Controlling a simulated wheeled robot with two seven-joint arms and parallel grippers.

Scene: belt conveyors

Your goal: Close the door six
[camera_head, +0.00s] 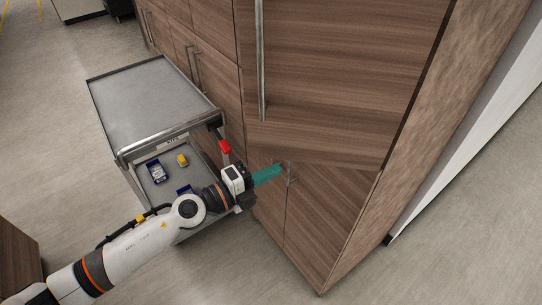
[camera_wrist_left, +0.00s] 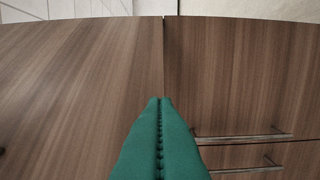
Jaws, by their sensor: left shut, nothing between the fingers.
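The brown wood-grain cabinet has a large upper door (camera_head: 340,70) with a long vertical metal handle (camera_head: 262,60). Lower doors (camera_head: 325,205) sit beneath it, with short handles partly hidden behind my gripper. No number shows, so I cannot tell which is door six. My left gripper (camera_head: 280,169) has teal fingers, shut and empty, close to the lower doors' handles. In the left wrist view the shut fingers (camera_wrist_left: 160,99) point at the seam between two wood panels (camera_wrist_left: 80,80) (camera_wrist_left: 235,75), which look nearly flush. Contact is unclear. My right gripper is not in view.
A grey two-level cart (camera_head: 150,100) stands left of the gripper, against the cabinet. Its lower tray holds a blue bin (camera_head: 155,171) and a yellow item (camera_head: 183,160). Two bar handles (camera_wrist_left: 240,138) show in the wrist view. Floor at the right (camera_head: 450,230) is clear.

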